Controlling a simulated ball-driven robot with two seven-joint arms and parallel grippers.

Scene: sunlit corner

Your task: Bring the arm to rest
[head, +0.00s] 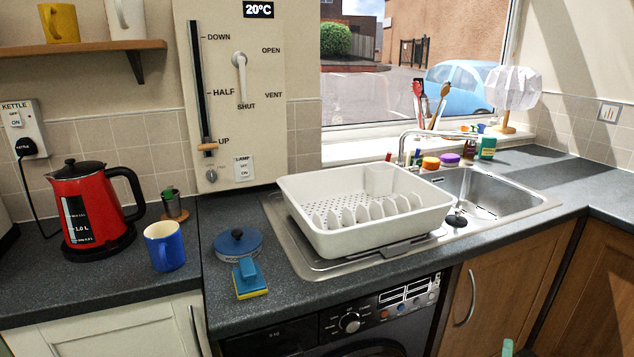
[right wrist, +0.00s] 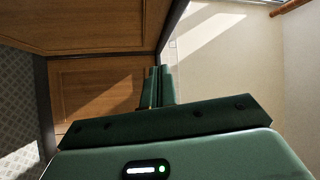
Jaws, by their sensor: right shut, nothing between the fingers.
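My right gripper (right wrist: 160,72) shows in the right wrist view with its two green fingers together and nothing between them. A wooden cabinet door (right wrist: 95,92) lies beyond the fingertips. In the head view only a small green part of the right gripper (head: 508,347) shows at the bottom edge, in front of the wooden cupboards and below the worktop. My left gripper does not show.
The dark worktop (head: 225,312) carries a red kettle (head: 88,205), a blue mug (head: 165,246), a blue lidded pot (head: 238,244), a sponge brush (head: 249,279) and a white dish rack (head: 360,240) by the sink (head: 490,205). Wooden cupboards (head: 515,285) stand below.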

